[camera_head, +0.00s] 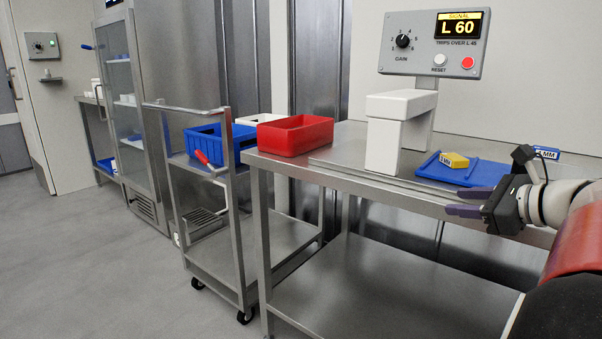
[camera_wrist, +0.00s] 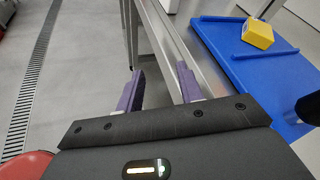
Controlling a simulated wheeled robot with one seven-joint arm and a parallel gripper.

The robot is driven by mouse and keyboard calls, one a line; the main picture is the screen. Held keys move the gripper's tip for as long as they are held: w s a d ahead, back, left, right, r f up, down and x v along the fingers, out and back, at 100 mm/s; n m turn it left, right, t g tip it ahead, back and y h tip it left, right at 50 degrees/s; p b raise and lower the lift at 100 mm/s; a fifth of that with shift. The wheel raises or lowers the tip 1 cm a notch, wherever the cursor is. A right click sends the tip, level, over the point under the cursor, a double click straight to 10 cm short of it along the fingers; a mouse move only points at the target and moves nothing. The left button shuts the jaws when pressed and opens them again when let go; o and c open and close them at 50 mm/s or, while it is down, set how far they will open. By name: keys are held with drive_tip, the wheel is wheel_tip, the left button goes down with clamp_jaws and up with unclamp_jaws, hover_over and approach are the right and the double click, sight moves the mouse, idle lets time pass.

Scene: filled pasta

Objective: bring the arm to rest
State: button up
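My gripper (camera_head: 466,202) is at the right in the head view, just off the front edge of the steel table (camera_head: 345,170). Its two purple fingers are spread apart with nothing between them. In the wrist view my gripper (camera_wrist: 160,88) also shows open and empty, with the table edge and the floor beyond the fingers. My arm reaches in from the right edge of the head view.
A blue tray (camera_head: 491,178) with a yellow block (camera_head: 454,160) lies beside my gripper. A white arch (camera_head: 384,140) stands under a panel (camera_head: 433,43) reading "L 60". A red bin (camera_head: 296,135) sits at the table's left end, near a cart (camera_head: 217,185) with a blue bin (camera_head: 212,143).

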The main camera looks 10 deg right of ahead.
drive_tip(key=s+a+f+n+g, duration=0.25)
drive_tip(key=a+f+n, duration=0.2)
drive_tip(key=a, duration=0.45)
drive_tip(key=s+a+f+n+g, duration=0.2)
drive_tip(key=a+f+n+g, duration=0.15)
drive_tip(key=a+n, duration=0.45)
drive_tip(key=s+a+f+n+g+h, duration=0.1)
drive_tip(key=s+a+f+n+h, duration=0.3)
drive_tip(key=s+a+f+n, duration=0.5)
drive_tip(key=s+f+n, duration=0.1)
drive_tip(key=s+n, duration=0.1)
drive_tip(key=n, duration=0.4)
drive_tip(key=shift+s+a+g+h, duration=0.3)
drive_tip(key=shift+h, duration=0.1)
